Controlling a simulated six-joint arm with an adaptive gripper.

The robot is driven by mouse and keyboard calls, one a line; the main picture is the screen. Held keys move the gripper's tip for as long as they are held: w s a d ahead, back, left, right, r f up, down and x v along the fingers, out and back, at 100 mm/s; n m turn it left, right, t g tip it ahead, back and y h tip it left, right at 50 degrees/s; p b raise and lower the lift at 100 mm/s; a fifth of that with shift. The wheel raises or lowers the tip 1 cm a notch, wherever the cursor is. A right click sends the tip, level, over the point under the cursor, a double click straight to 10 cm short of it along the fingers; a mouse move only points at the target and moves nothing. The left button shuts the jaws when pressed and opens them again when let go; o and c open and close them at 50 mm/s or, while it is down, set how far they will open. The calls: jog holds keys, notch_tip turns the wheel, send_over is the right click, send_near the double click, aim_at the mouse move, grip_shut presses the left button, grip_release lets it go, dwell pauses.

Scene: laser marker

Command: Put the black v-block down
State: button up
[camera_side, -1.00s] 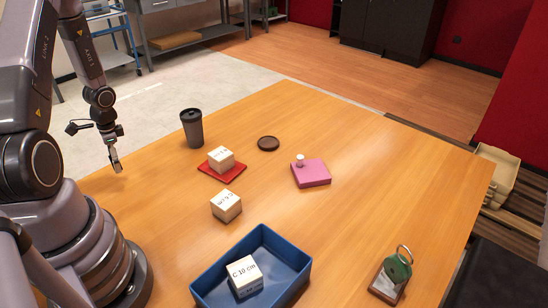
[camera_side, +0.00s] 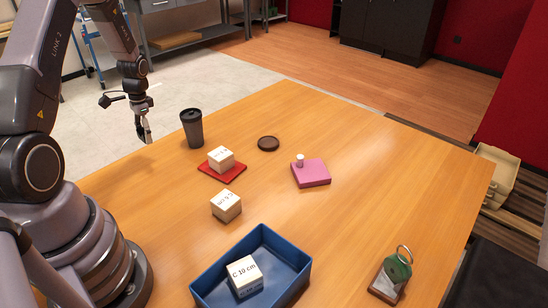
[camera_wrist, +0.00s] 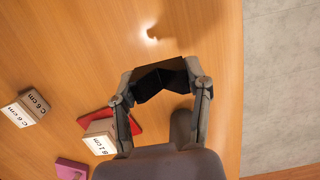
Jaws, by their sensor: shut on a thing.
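The black v-block (camera_wrist: 158,82) is between the fingers of my gripper (camera_wrist: 162,80) in the wrist view, its notched faces partly visible. My gripper is shut on it, and the wooden table (camera_wrist: 80,50) lies below. In the side view my gripper (camera_side: 146,134) is at the table's far left, left of the dark cup, apparently above the surface. The v-block cannot be made out clearly there.
The dark cup (camera_side: 192,128) stands near my gripper. The table's right side has free room.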

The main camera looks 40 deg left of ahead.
send_over(158, 156)
notch_tip(158, 156, down, 6)
jog(key=shift+w+d+f, duration=0.1)
jog(key=shift+w+d, duration=0.05)
jog(key=shift+f, duration=1.55)
jog(key=shift+f, duration=0.15)
jog(key=o, duration=1.1)
jog(key=shift+o, duration=0.2)
